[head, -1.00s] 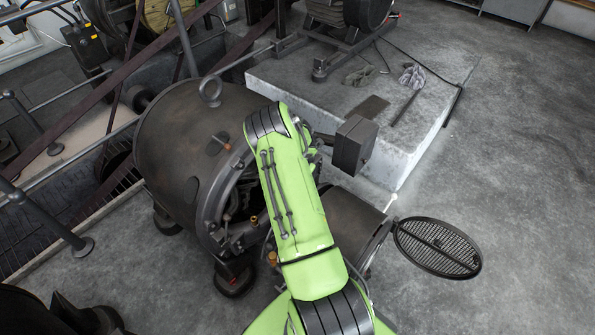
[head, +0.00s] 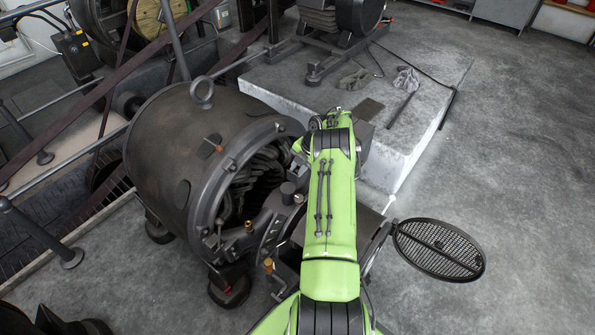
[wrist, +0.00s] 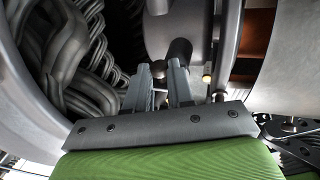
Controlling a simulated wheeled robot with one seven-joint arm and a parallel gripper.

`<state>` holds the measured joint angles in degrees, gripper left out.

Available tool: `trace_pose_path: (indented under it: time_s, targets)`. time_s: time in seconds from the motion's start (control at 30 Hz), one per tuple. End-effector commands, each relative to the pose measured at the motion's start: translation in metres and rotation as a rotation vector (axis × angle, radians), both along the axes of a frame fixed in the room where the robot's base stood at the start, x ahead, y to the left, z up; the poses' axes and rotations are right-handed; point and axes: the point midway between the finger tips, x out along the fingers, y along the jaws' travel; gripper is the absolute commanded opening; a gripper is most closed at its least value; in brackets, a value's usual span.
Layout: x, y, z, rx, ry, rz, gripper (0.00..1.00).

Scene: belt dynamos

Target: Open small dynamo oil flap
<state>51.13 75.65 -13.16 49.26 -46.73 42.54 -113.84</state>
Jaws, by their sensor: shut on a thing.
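The small dynamo (head: 175,145) stands left of my arm in the head view, its round end open on dark coils. In the wrist view, my gripper (wrist: 158,72) is at the dynamo end, below a grey cylinder (wrist: 170,35). Its two grey fingers are closed on a small dark part between them. I cannot tell whether that part belongs to the oil flap, and the flap itself cannot be made out clearly. In the head view my green arm hides the fingers and what they hold.
A round mesh plate (head: 438,248) sticks out right of my arm. The thick coils (wrist: 65,45) are close left of the fingers. A concrete plinth (head: 425,95) with a machine is behind. Handrails run along the left. The floor at right is clear.

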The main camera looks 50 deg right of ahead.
Motion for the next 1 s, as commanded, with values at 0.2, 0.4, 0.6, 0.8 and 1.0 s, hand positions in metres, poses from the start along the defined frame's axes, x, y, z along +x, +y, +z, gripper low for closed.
trace_pose_path:
  time_s: [0.2, 0.4, 0.6, 0.8, 1.0]
  targets:
    - [-0.0001, -0.0020, -0.0020, 0.030, 0.004, -0.002, 0.00]
    - [0.0001, -0.0019, -0.0013, 0.034, 0.004, -0.002, 0.00]
    - [0.0002, -0.0017, -0.0014, 0.034, 0.005, -0.002, 0.00]
    - [0.0002, -0.0017, -0.0013, 0.034, 0.004, -0.001, 0.48]
    - [0.0002, -0.0017, -0.0012, 0.034, 0.004, -0.002, 0.48]
